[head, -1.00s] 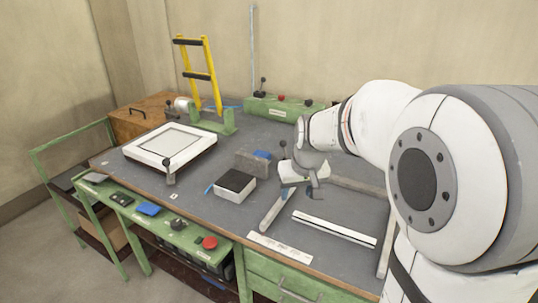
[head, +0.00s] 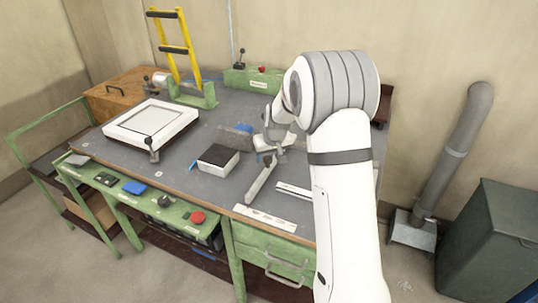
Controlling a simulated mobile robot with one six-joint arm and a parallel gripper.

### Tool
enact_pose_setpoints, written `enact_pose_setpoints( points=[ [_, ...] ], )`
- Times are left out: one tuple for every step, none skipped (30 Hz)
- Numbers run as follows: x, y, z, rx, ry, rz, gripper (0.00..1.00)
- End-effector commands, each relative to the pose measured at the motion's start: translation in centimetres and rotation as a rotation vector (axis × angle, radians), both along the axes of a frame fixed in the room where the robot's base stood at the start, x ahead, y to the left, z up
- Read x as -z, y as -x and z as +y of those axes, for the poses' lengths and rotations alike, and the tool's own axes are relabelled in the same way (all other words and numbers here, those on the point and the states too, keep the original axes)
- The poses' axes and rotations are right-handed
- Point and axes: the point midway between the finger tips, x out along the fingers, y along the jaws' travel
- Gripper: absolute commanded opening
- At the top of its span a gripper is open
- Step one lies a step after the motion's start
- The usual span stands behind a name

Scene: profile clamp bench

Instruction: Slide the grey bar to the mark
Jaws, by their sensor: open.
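A grey bar (head: 262,181) lies at a slant on the bench, right of the black-topped white box. A paler slotted bar (head: 290,188) lies to its right, its right part hidden by my arm. A white strip with small markings (head: 265,216) lies along the bench's front edge; I cannot make out which mark is meant. My gripper (head: 268,158) is open at the far end of the grey bar, seen small and partly covered by its own wrist. I cannot tell whether it touches the bar.
The black-topped white box (head: 218,160) stands close left of the grey bar. A grey block (head: 233,138) with something blue is behind it. A white framed panel (head: 150,122) sits further left. A red button (head: 198,218) is on the green front shelf. My arm covers the bench's right side.

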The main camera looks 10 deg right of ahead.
Motion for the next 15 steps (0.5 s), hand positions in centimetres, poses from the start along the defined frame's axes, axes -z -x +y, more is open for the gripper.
enact_pose_setpoints(
  points=[
    [0.35,-0.13,0.02,0.000,0.000,0.001,0.51],
    [0.48,-0.17,0.03,0.000,0.000,0.001,0.51],
    [0.60,-0.22,0.04,0.000,0.000,0.001,0.51],
    [0.65,-0.25,0.03,0.000,0.000,0.000,0.51],
    [0.68,-0.26,0.03,0.000,0.000,0.000,0.51],
    [0.69,-0.26,0.02,0.000,0.000,0.000,0.51],
    [0.69,-0.26,0.02,0.000,0.000,0.000,0.51],
    [0.70,-0.26,0.01,0.000,0.000,0.000,0.51],
    [0.69,-0.25,0.00,0.001,0.000,0.000,0.51],
    [0.69,-0.25,0.00,0.001,0.000,0.000,0.51],
    [0.69,-0.25,-0.01,0.001,0.000,0.000,0.50],
    [0.69,-0.25,-0.01,0.001,0.000,0.000,0.47],
    [0.68,-0.25,-0.02,0.001,0.000,0.000,0.45],
    [0.68,-0.24,-0.02,0.001,0.000,0.000,0.42],
    [0.68,-0.24,-0.03,0.001,0.000,0.000,0.39]
  ],
)
